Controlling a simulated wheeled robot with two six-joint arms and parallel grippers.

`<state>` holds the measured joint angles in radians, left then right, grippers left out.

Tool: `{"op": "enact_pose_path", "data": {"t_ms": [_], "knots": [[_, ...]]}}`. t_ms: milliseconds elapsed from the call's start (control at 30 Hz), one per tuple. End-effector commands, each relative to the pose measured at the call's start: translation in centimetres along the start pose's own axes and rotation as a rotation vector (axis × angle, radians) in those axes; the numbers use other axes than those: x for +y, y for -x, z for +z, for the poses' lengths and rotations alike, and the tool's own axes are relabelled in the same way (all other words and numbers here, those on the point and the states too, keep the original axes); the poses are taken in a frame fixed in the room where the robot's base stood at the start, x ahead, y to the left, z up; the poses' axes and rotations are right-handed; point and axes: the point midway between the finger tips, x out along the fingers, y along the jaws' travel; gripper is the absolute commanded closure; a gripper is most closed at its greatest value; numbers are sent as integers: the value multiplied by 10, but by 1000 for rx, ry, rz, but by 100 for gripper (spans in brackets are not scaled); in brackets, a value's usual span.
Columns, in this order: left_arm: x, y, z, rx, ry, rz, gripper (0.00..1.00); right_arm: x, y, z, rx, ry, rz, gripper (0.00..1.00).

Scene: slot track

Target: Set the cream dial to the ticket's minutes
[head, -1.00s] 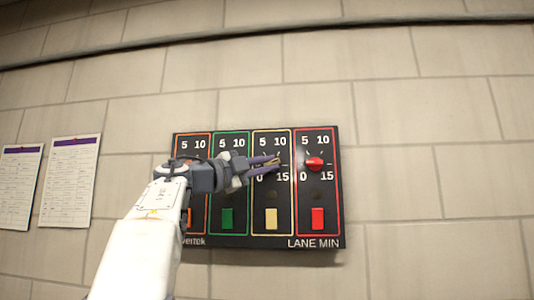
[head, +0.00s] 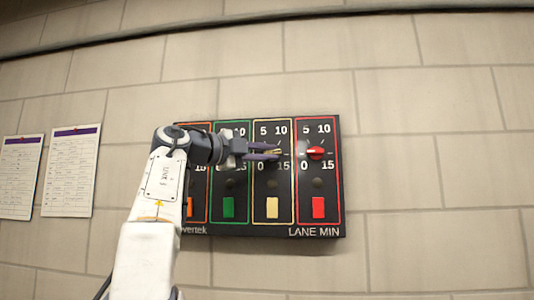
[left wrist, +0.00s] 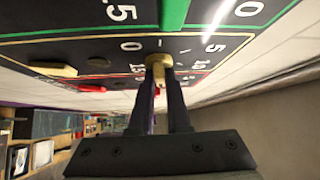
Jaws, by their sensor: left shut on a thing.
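The cream dial (head: 273,153) is in the cream-outlined column of a black wall panel, third from the left. Its scale reads 0, 5, 10 and 15. My left gripper (head: 276,152) is shut on the dial, its fingers nearly level and coming from the left. In the left wrist view the cream dial (left wrist: 158,62) sits between the two fingertips (left wrist: 158,72). The fingers hide much of the dial in the head view, so I cannot tell its exact setting. I cannot make out a ticket with readable minutes. My right gripper is not in view.
The panel (head: 262,226), marked LANE MIN, also has orange, green and red columns. The red dial (head: 315,153) is close right of my fingertips. A cream button (head: 272,208) is below the cream dial. Two printed sheets (head: 70,171) hang at left, too small to read.

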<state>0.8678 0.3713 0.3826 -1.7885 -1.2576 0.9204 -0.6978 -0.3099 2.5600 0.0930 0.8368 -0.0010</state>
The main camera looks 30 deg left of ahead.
Motion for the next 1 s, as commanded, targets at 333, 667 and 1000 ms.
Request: {"op": "enact_pose_path", "data": {"t_ms": [333,667,1000], "knots": [[-2,0,0,-3,-3,-6,70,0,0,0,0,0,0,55],[0,0,0,-2,-1,-2,55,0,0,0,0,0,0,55],[2,46,2,-9,-3,-3,55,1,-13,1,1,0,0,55]]}}
